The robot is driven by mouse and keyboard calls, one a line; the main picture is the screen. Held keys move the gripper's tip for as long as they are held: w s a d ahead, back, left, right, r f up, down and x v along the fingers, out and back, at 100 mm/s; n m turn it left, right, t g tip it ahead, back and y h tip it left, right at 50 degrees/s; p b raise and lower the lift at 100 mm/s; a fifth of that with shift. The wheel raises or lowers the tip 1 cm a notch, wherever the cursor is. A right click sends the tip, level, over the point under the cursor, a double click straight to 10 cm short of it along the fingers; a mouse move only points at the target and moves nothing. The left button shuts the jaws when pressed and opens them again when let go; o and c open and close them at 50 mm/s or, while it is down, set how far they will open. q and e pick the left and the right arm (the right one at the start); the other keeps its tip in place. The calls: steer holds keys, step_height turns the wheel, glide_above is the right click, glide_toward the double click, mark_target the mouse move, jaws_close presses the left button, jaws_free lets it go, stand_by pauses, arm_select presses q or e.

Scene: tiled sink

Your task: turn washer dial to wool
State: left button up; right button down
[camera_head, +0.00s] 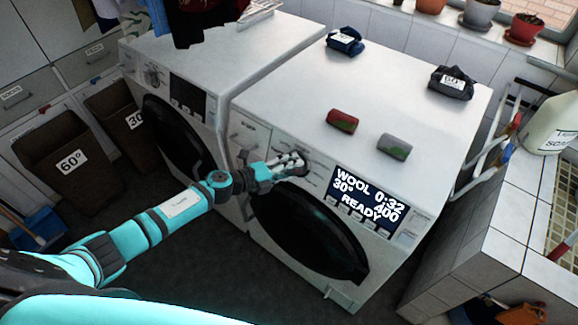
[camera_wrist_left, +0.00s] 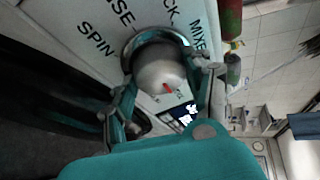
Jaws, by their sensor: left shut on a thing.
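The washer (camera_head: 300,230) is the right one of two white machines. Its display (camera_head: 365,205) reads WOOL, 0:32, 30°, 400 and READY. My left gripper (camera_head: 290,163) reaches in from the left and covers most of the dial in the head view. In the left wrist view the silver dial (camera_wrist_left: 160,68), with a red mark, sits between the two fingers of my left gripper (camera_wrist_left: 165,90), which is shut on it. Labels such as SPIN and MIXE show around the dial. My right gripper is not in view.
A red-green roll (camera_head: 342,120) and a grey roll (camera_head: 394,147) lie on the washer top. A blue folded bundle (camera_head: 345,41) and a dark bundle (camera_head: 451,83) lie farther back. Hampers (camera_head: 65,155) stand at the left. A tiled sink counter (camera_head: 510,220) stands at the right.

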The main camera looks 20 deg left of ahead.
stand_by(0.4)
arm_select(q)
steer(key=o, duration=1.2)
steer(key=shift+c, duration=0.2)
steer(key=v, duration=1.2)
steer(key=shift+f, duration=0.1)
